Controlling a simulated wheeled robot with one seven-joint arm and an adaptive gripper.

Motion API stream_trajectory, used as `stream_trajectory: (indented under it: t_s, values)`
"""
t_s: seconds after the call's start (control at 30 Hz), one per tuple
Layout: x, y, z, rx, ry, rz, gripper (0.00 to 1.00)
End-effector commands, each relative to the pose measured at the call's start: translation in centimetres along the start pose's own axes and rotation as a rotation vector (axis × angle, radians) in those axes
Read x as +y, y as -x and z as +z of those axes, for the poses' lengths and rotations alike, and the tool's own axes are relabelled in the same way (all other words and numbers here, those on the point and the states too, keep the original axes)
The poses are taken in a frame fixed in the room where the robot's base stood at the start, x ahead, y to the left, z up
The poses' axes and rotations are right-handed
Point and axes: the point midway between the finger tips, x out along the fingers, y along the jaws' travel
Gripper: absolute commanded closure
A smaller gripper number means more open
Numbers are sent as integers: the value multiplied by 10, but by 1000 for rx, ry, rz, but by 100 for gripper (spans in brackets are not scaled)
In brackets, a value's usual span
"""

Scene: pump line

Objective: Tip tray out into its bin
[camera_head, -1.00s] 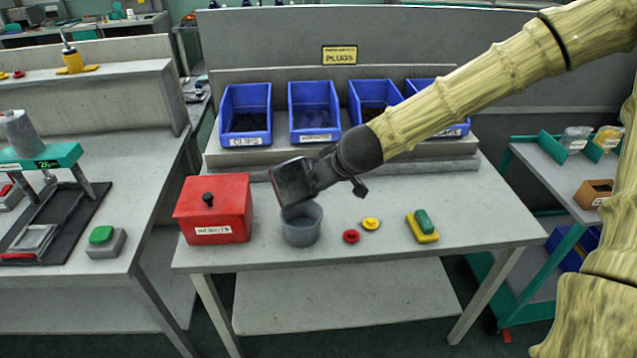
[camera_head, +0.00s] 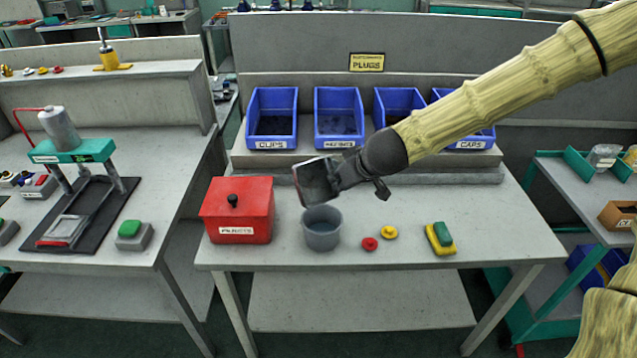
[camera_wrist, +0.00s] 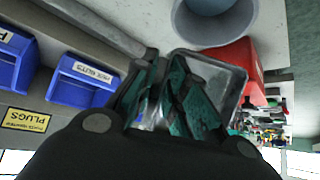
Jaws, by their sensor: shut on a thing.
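My gripper (camera_head: 338,174) is shut on a small grey tray (camera_head: 314,183). The tray is steeply tilted, above and slightly behind the round grey tub (camera_head: 321,235) on the bench. In the wrist view, the tray (camera_wrist: 232,77) shows behind my teal fingers (camera_wrist: 165,92), and the tub (camera_wrist: 213,35) is close by. The fingers hide part of the tray, and I cannot tell whether anything is in it. Blue bins stand on the shelf behind: CLIPS (camera_head: 271,142), HEX NUTS (camera_head: 338,142), one with its label hidden (camera_head: 397,98), and CAPS (camera_head: 470,144).
A red lidded box (camera_head: 237,210) stands left of the tub. A red plug (camera_head: 370,244), a yellow plug (camera_head: 389,232) and a green-and-yellow sponge (camera_head: 440,238) lie to its right. A PLUGS sign (camera_head: 366,63) hangs behind. The bench's right front is clear.

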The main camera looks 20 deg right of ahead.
Motion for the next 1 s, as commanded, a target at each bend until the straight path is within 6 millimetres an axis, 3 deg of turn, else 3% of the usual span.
stream_trajectory:
  t_s: [0.4,1.0]
  values:
    - [0,20,-16,0,-1,0,100]
    - [0,27,-23,-90,1,0,100]
